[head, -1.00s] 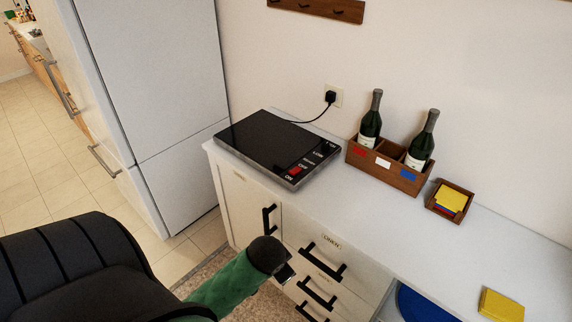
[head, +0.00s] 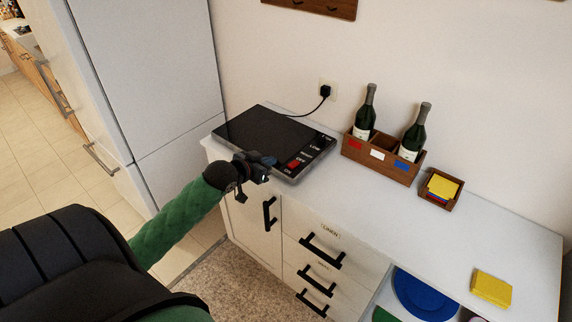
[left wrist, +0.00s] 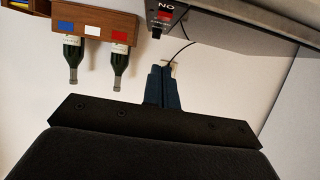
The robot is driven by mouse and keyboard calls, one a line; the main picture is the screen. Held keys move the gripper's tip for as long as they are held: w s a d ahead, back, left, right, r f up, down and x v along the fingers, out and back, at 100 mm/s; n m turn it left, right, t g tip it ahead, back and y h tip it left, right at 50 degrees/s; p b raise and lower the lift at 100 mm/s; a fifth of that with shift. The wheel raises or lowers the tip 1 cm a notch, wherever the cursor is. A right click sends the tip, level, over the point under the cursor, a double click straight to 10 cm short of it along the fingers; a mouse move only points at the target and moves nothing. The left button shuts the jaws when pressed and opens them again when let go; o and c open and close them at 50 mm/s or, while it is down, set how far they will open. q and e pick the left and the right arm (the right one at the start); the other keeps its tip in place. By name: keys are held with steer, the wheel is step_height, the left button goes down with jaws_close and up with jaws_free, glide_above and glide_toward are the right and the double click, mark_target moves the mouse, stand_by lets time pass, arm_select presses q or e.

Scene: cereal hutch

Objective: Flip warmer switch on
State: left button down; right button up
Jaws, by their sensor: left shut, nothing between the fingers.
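The warmer (head: 262,134) is a flat black plate on the left end of the white counter. Its right-hand strip carries white lettering, including LOW, OFF and ON, and a red switch (head: 294,164) near the front corner. The left wrist view shows the switch (left wrist: 165,14) upside down beside the ON label, at the top edge. My left gripper (head: 268,167) is at the warmer's front edge, left of the switch. Its fingers (left wrist: 162,86) are shut and empty, apart from the switch. I cannot tell whether they touch the warmer. My right gripper is not in view.
A wooden crate (head: 377,168) with two bottles stands right of the warmer, then a small wooden box (head: 438,202) and a yellow block (head: 491,288). A black cord runs from the warmer to the wall socket (head: 327,90). Drawer handles stick out below the counter.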

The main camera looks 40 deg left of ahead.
mark_target(287, 171)
arm_select(q)
steer(key=shift+r, duration=0.15)
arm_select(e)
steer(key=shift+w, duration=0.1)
arm_select(q)
steer(key=shift+w, duration=0.15)
